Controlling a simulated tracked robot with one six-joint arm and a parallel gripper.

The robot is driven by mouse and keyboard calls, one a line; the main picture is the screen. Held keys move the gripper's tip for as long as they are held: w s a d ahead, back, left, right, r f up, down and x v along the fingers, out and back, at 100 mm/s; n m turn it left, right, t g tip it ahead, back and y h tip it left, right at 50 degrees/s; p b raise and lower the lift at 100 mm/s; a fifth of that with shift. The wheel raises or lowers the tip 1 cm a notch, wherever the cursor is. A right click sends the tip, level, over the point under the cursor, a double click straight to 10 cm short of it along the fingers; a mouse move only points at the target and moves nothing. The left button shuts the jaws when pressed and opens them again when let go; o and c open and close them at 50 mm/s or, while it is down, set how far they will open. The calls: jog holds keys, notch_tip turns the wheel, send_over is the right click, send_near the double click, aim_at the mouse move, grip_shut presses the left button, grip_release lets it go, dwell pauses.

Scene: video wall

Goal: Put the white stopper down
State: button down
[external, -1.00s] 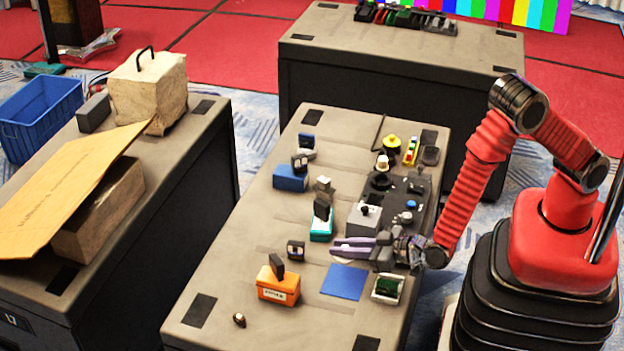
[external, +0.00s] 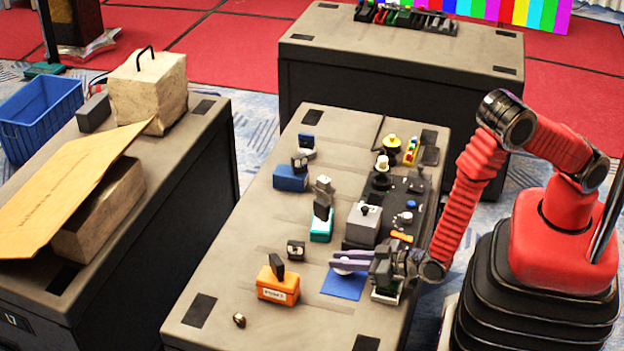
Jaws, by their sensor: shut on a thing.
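My gripper (external: 346,258) reaches in from the right and points left, its fingers over the far part of the blue mat (external: 342,287). It is shut on the white stopper (external: 343,271), a small pale round thing showing just below the fingers. I cannot tell whether the stopper touches the mat or hangs a little above it. The fingers hide part of the stopper.
An orange box (external: 277,288) stands left of the mat, and a small dark block (external: 296,250) stands behind it. A grey box with a knob (external: 364,222) is behind my gripper. A white-edged tray (external: 385,297) is partly under my wrist. The table's front is mostly clear.

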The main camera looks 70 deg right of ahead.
jog(key=shift+f, duration=0.4)
jog(key=c, duration=1.7)
grip_release()
jog(key=shift+f, duration=0.1)
jog(key=shift+s, duration=0.1)
jog(key=shift+r, duration=0.45)
jog(key=shift+s+r, duration=0.15)
jog(key=shift+r, duration=0.15)
jog(key=v, duration=1.1)
jog(key=shift+s+r, duration=0.1)
jog(key=shift+s, duration=0.15)
